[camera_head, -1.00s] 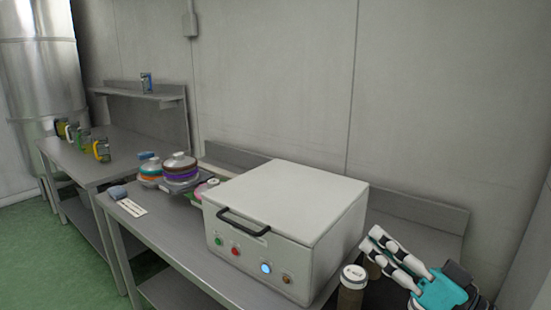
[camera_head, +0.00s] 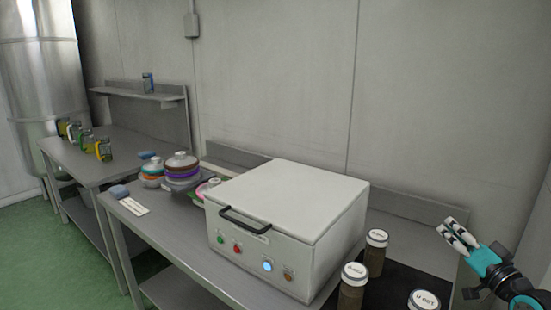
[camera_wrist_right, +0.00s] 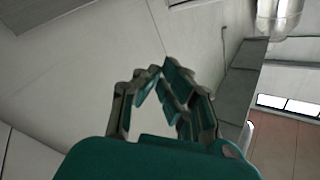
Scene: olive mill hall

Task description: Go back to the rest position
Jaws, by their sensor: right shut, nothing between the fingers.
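My right gripper (camera_head: 457,235) is at the right side of the head view, above the right end of the table, with its fingers pointing up and left. It is shut and empty. In the right wrist view its fingertips (camera_wrist_right: 165,75) come close together with only the wall behind them. It is apart from the jars with white lids, and its arm comes in from the lower right corner. My left gripper is not in any view.
A white box machine (camera_head: 290,215) with a black handle stands on the steel table (camera_head: 190,255). Jars stand right of it: one at the back (camera_head: 376,255), one in front (camera_head: 352,290), one at the lower edge (camera_head: 424,301). Stacked discs (camera_head: 181,172) stand left. The air above is free.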

